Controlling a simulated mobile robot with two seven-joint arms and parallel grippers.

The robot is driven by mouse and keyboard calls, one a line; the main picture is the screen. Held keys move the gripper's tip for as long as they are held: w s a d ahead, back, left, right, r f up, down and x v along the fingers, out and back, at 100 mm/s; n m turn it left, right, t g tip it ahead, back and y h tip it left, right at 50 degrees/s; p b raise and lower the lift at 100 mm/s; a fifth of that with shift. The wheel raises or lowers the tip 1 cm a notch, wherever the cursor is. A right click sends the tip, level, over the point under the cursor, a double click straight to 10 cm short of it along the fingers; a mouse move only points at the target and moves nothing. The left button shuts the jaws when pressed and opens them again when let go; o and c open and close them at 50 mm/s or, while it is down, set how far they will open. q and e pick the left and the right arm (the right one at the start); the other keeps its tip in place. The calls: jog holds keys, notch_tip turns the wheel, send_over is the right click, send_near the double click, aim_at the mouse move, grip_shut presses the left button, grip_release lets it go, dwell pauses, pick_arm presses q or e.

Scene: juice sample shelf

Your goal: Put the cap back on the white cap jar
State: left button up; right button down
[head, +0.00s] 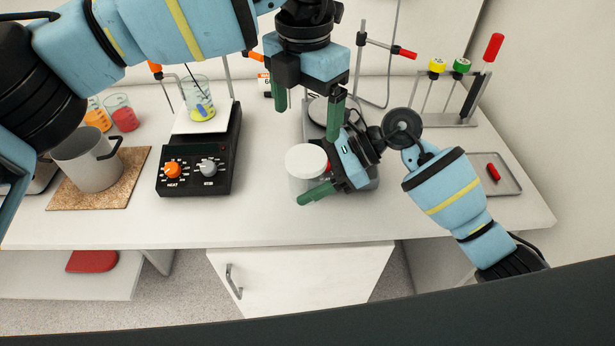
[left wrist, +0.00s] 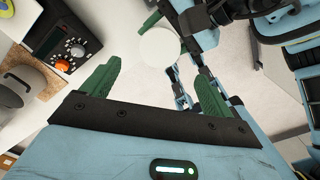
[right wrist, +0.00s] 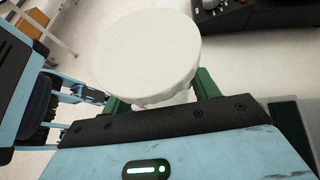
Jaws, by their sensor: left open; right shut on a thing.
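The white cap jar (head: 303,183) is upright near the front middle of the bench. The round white cap (head: 306,160) sits on top of it; it also shows in the left wrist view (left wrist: 158,47) and, with its ridged rim, in the right wrist view (right wrist: 147,50). I cannot tell whether it is screwed tight. My right gripper (head: 318,183) is shut around the jar's body below the cap, and the cap hides part of the fingers in the right wrist view. My left gripper (head: 308,112) is open and empty, pointing down, above and behind the jar.
A black hotplate (head: 207,150) with a beaker (head: 198,100) stands left. A grey pot (head: 88,160) is on a cork mat (head: 125,185). A stand with colored caps (head: 450,120) and a tray (head: 508,180) are right. The front bench between hotplate and jar is clear.

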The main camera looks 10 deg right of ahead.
aim_at(306, 158)
dwell(0.3)
pick_arm(q)
jog(key=shift+f, duration=4)
jog(key=c, duration=1.1)
jog(key=shift+o, duration=0.2)
jog(key=m, duration=1.3)
jog(key=o, duration=1.1)
